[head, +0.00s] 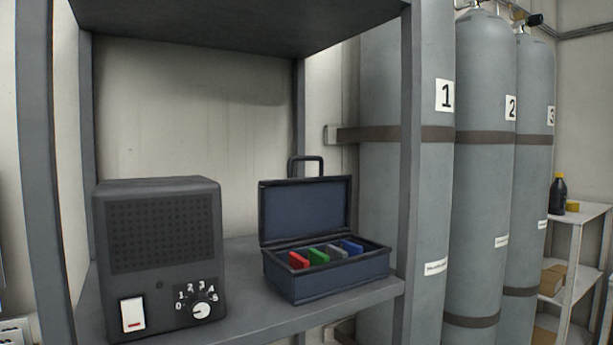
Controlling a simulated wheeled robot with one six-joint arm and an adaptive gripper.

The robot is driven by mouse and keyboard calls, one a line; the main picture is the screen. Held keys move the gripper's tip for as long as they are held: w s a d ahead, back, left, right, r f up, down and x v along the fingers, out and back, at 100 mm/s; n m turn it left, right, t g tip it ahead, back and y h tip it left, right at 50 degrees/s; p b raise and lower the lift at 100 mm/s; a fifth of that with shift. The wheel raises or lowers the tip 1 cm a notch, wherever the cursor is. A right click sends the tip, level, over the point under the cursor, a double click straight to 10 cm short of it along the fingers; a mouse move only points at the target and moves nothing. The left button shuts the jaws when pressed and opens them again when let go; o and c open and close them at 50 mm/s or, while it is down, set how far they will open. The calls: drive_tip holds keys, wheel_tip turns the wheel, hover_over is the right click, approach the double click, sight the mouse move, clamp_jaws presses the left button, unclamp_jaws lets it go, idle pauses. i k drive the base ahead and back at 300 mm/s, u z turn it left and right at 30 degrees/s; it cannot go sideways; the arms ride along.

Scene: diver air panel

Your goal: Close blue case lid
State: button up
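The blue case (325,283) sits on a grey metal shelf, towards its right end. Its lid (306,212) stands open, roughly upright at the back, with a dark handle (306,161) sticking up above it. Inside the case are a red item (298,261), a green item (318,257), a grey item (337,252) and a blue item (352,248), side by side. My gripper is not in view.
A dark speaker box (165,235) with a dial (202,310) and a white switch (132,314) stands left of the case. A shelf post (410,180) rises at the right, and an upper shelf (240,20) hangs above. Grey cylinders (485,200) stand further right.

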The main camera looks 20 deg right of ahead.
sight(290, 209)
drive_tip(key=z, duration=0.05)
drive_tip(key=k, duration=1)
drive_tip(key=u, duration=0.5)
drive_tip(key=i, duration=0.35)
drive_tip(key=z, duration=0.05)
